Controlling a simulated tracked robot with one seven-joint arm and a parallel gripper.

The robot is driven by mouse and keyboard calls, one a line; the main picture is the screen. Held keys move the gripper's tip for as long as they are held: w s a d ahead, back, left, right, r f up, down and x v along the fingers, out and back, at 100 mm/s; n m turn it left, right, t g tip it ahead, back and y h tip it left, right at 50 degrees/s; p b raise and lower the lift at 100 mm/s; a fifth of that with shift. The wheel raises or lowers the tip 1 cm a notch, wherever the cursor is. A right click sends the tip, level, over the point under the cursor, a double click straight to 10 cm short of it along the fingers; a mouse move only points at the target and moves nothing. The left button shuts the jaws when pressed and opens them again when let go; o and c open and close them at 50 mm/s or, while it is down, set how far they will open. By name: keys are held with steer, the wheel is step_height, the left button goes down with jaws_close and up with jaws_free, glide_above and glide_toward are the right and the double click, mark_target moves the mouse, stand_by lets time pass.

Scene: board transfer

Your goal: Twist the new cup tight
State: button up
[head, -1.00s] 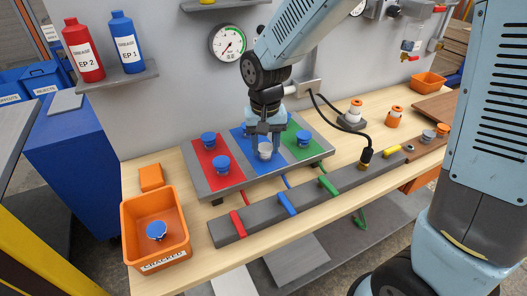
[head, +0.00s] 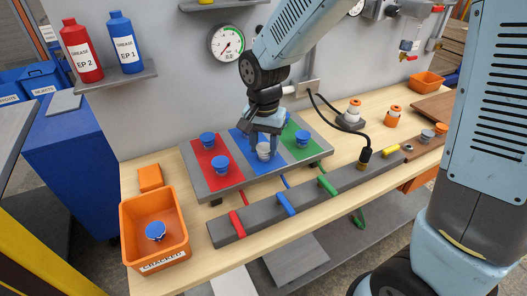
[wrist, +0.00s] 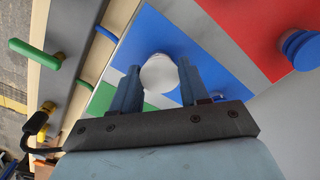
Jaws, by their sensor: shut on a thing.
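The new cup (head: 264,151) is pale grey-white and sits at the front of the blue panel (head: 247,164) on the sloped board. My gripper (head: 264,146) points down over the cup and is shut on it. In the wrist view the white cup (wrist: 159,73) stands between the two blue-grey fingers of my gripper (wrist: 160,88). The lower part of the cup and its seat are hidden, so I cannot see how tightly it sits. A blue cup (head: 156,230) lies in the orange crate (head: 186,235) at the left.
Blue cups stand on the red panel (head: 232,181), one at the back (head: 208,140) and one in front (head: 220,164). The green panel (head: 312,150) bears a blue cup (head: 303,138). A grey rail (head: 260,228) with coloured levers runs along the front.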

mark_target(264, 147)
steer(key=shift+w, duration=0.15)
steer(key=m, duration=0.3)
steer(key=o, duration=1.2)
steer(key=shift+c, duration=0.2)
step_height(264, 147, up, 14)
steer(key=s+d+r+n+t, duration=0.1)
steer(key=d+r, duration=0.1)
steer(key=d, duration=0.5)
steer(key=s+d+r+n+t, duration=0.1)
steer(key=d+r, duration=0.2)
steer(key=d, duration=0.5)
steer(key=s+d+n+t, duration=0.3)
steer(key=s+d, duration=0.6)
steer(key=d, duration=0.4)
steer(key=shift+d+r+t, duration=0.15)
steer(key=shift+r+t, duration=0.1)
steer(key=shift+t, duration=0.05)
